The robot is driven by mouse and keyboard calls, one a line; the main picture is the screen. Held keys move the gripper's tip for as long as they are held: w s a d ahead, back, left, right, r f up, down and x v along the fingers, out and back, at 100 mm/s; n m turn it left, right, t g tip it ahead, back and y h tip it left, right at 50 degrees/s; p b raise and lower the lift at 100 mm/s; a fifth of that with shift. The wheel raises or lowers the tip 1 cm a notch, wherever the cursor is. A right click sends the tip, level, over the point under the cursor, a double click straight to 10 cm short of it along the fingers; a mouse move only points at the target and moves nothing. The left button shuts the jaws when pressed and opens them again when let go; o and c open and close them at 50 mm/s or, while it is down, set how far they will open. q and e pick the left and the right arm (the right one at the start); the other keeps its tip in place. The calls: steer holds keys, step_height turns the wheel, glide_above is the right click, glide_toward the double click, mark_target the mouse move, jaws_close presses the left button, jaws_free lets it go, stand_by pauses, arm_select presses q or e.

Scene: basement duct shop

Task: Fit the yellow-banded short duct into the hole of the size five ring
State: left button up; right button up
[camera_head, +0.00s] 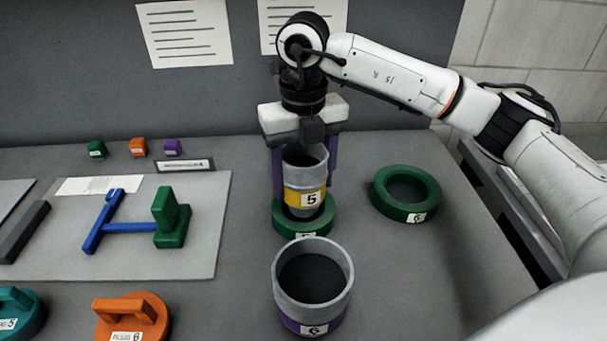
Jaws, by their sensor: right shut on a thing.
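The yellow-banded short duct (297,198) is a grey open cylinder marked 5, held upright. My right gripper (305,180) is shut on it from above, one purple finger on each side. A green ring (287,226) lies directly below the duct, with its label partly in view and too small to read surely. The duct's lower end is at the ring's hole, and I cannot tell whether it is inside or just above. A second green ring (383,201) lies flat to the right, its hole empty and its label hard to read. My left gripper is not in view.
A wider grey duct with a purple band (313,320), marked 6, stands in front. Orange (150,308) and teal (27,312) handled pieces are at front left. A pale board (190,260) carries blue and green parts. Small coloured blocks (138,147) stand behind.

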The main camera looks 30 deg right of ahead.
steer(key=shift+f+b, duration=0.95)
steer(key=shift+f, duration=0.45)
steer(key=o, duration=1.3)
